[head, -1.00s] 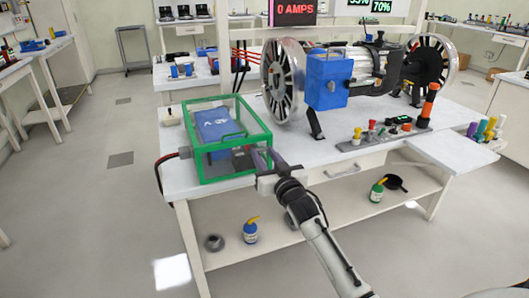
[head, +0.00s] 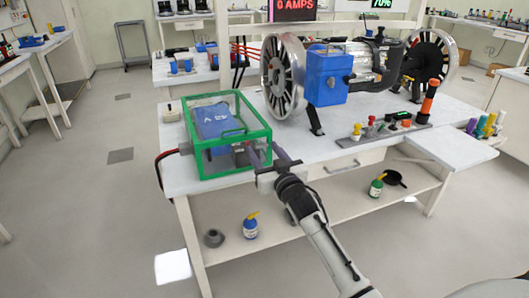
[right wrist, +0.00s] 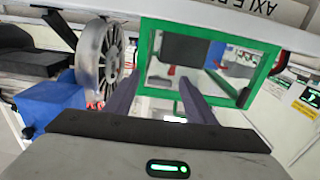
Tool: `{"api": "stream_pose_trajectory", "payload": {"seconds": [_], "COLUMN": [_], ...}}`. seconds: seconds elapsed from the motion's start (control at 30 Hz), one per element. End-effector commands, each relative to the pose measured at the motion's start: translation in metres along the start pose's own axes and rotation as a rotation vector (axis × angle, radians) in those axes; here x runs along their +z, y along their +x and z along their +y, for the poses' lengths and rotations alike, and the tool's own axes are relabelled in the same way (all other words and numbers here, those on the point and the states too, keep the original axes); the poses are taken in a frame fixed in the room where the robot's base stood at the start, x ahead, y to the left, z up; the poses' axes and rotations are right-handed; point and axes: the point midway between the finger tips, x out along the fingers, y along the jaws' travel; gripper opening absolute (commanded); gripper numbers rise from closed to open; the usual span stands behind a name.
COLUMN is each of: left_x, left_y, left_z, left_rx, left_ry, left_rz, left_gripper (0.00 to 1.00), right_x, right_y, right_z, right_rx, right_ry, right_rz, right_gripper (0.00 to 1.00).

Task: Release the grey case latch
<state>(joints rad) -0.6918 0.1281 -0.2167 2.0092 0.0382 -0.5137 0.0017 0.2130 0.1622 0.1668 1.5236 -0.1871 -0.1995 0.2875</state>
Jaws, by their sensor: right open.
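The green-framed clear case (head: 266,133) stands on the left end of the workbench with its lid down. A blue block (head: 222,120) and a dark box (head: 242,155) show inside. My right gripper (head: 270,150) is open and empty at the case's front right corner. In the right wrist view, its two purple-grey fingers (right wrist: 160,92) point toward the case frame (right wrist: 270,70), with nothing between them. A small dark grey piece (right wrist: 243,97) on the frame may be the latch; I cannot tell for sure. My left gripper is out of view.
The blue-ended motor (head: 328,78) and spoked wheel (head: 284,75) stand right of the case. A row of coloured knobs (head: 380,128) lies near the front edge. Bottles stand on the lower shelf (head: 300,205).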

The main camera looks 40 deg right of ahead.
Motion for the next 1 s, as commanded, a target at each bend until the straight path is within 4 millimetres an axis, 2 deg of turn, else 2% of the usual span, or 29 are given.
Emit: {"api": "stream_pose_trajectory", "payload": {"seconds": [0.13,0.23,0.5,0.7,0.83,1.0], "left_x": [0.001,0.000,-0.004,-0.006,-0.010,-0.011], "left_y": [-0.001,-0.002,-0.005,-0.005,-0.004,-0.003], "left_z": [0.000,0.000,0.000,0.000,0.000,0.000], "left_rx": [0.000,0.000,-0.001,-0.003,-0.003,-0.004], "left_ry": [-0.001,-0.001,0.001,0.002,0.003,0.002], "left_rz": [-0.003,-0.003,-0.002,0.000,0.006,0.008], "left_gripper": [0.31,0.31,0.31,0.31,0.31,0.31], "right_x": [0.000,0.000,0.001,0.001,0.000,0.000], "right_y": [-0.002,-0.011,-0.064,-0.094,-0.102,-0.103], "right_z": [0.000,0.000,0.000,0.000,0.000,0.000], "right_rx": [0.000,0.000,0.000,0.000,0.000,0.000], "right_ry": [0.001,0.001,0.002,0.001,0.001,0.001], "right_rz": [0.000,-0.001,-0.003,-0.002,-0.001,0.001], "right_gripper": [0.50,0.50,0.50,0.50,0.50,0.50]}}
